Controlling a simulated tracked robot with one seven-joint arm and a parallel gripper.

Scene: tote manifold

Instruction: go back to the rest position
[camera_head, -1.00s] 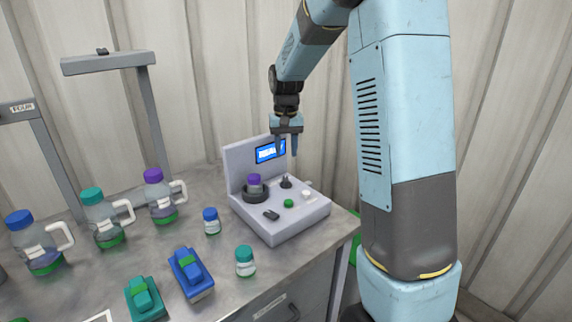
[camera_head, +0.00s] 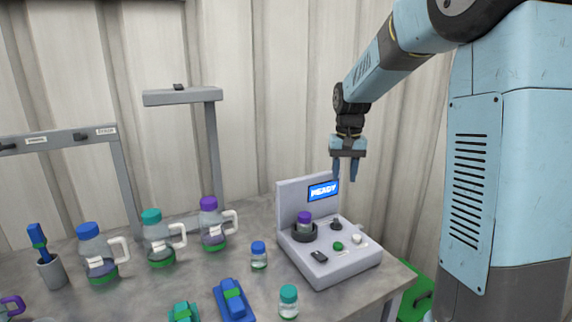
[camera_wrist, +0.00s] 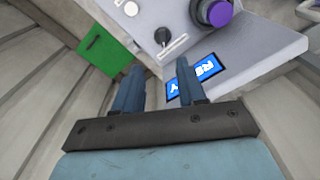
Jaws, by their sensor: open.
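My gripper (camera_head: 346,168) is open and empty, with its fingers pointing down. It hangs in the air above the back right part of a grey machine (camera_head: 340,268). In the wrist view the fingers of my gripper (camera_wrist: 158,88) are apart with nothing between them. The machine's screen (camera_head: 323,191) is lit and reads READY. A small purple-capped jar (camera_head: 304,220) sits in the dark round holder on the machine. The purple cap also shows in the wrist view (camera_wrist: 219,13), to the right of the fingers.
Jugs with blue (camera_head: 97,255), teal (camera_head: 160,240) and purple (camera_head: 212,225) caps stand at the left. Small blue-capped (camera_head: 258,256) and teal-capped (camera_head: 288,302) jars stand before the machine. A grey stand (camera_head: 215,150) rises behind the jugs. A green bin (camera_head: 416,290) is right of the table.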

